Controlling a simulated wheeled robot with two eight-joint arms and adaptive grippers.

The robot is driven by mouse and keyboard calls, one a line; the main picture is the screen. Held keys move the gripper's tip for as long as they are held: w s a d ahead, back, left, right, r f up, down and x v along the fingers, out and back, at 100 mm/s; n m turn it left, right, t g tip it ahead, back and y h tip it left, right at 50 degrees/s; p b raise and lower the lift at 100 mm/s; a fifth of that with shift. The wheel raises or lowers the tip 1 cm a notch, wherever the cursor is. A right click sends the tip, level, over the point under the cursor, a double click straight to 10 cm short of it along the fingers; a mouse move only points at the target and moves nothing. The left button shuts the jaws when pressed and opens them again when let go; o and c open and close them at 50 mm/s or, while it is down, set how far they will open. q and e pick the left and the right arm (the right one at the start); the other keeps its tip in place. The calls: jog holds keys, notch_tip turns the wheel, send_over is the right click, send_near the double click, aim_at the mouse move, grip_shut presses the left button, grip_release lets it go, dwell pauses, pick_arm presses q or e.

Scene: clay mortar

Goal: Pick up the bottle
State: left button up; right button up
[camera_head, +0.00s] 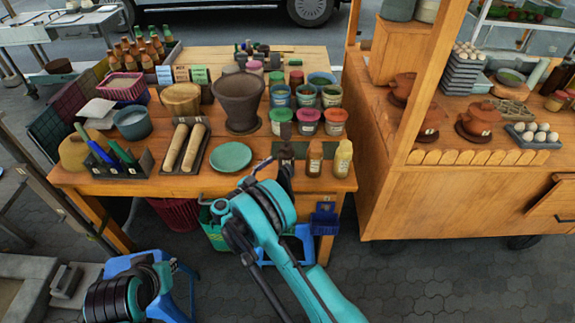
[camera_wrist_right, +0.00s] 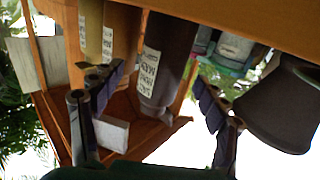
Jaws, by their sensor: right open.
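Three small labelled bottles stand at the front right of the wooden table: a dark one (camera_head: 286,152), a brown one (camera_head: 315,158) and a yellow one (camera_head: 343,158). My right gripper (camera_head: 274,172) is at the table's front edge, just in front of the dark bottle and partly hiding it. In the right wrist view, which appears upside down, the open right gripper (camera_wrist_right: 158,78) has one finger on each side of the dark bottle (camera_wrist_right: 168,55), with gaps visible. The other two bottles are beyond the left finger there. My left gripper is not visible.
A large clay mortar (camera_head: 239,98) stands behind a green plate (camera_head: 230,157). Colourful jars (camera_head: 307,118) stand behind the bottles. A tray with two rolling-pin-like rods (camera_head: 185,148) lies left. A wooden cart (camera_head: 470,190) with a post stands close on the right.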

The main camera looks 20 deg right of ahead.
aim_at(281, 165)
jog(key=b+x, duration=0.2)
jog(key=x, duration=0.3)
jog(key=shift+w+a+f, duration=0.1)
jog(key=shift+c, duration=0.2)
jog(key=c, duration=1.3)
